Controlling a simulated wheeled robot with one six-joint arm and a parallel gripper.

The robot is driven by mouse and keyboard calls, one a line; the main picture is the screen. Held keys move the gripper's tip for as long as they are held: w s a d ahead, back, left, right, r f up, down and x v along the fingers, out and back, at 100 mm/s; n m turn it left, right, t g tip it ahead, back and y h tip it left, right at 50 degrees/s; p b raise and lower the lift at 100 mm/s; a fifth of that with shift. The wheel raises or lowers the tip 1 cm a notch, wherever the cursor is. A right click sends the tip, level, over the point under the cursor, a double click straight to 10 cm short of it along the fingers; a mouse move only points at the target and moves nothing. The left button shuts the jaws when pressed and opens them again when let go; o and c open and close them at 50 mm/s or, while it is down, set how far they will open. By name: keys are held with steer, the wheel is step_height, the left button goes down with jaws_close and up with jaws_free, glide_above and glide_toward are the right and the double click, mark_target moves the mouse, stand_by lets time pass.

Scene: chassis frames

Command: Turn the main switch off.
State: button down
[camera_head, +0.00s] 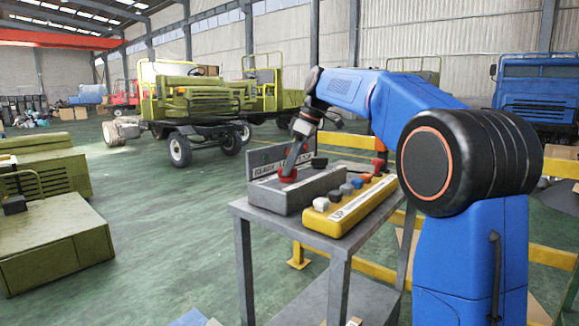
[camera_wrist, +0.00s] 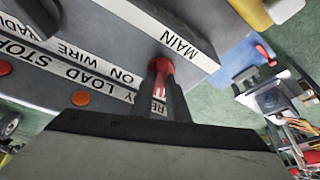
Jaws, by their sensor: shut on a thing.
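The main switch is a red knob (camera_wrist: 161,65) beside a white label (camera_wrist: 180,42) reading MAIN, upside down in the wrist view. In the head view its red part (camera_head: 287,176) shows at the left end of a grey control box (camera_head: 300,192) on a metal stand. My gripper (camera_wrist: 162,88) is shut on the red knob, with a finger on each side. In the head view my gripper (camera_head: 290,165) reaches down to it from above. The fingers hide part of the knob, so its turned position cannot be told.
A yellow box (camera_head: 345,213) with several coloured knobs sits in front of the grey box on the stand (camera_head: 262,214). An orange button (camera_wrist: 80,98) and a red button (camera_wrist: 5,68) lie near my gripper. Yellow rails (camera_head: 375,240) stand behind. Open floor lies left of the stand.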

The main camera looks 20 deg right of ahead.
steer(key=shift+w+n+g+y, duration=0.1)
steer(key=shift+n+g+y, duration=0.45)
steer(key=shift+n, duration=1.35)
steer(key=shift+g+h, duration=0.25)
steer(key=c, duration=1.7)
jaws_free()
steer(key=shift+d+r, duration=0.1)
steer(key=v, duration=1.1)
steer(key=shift+d+r, duration=0.2)
steer(key=shift+r, duration=0.15)
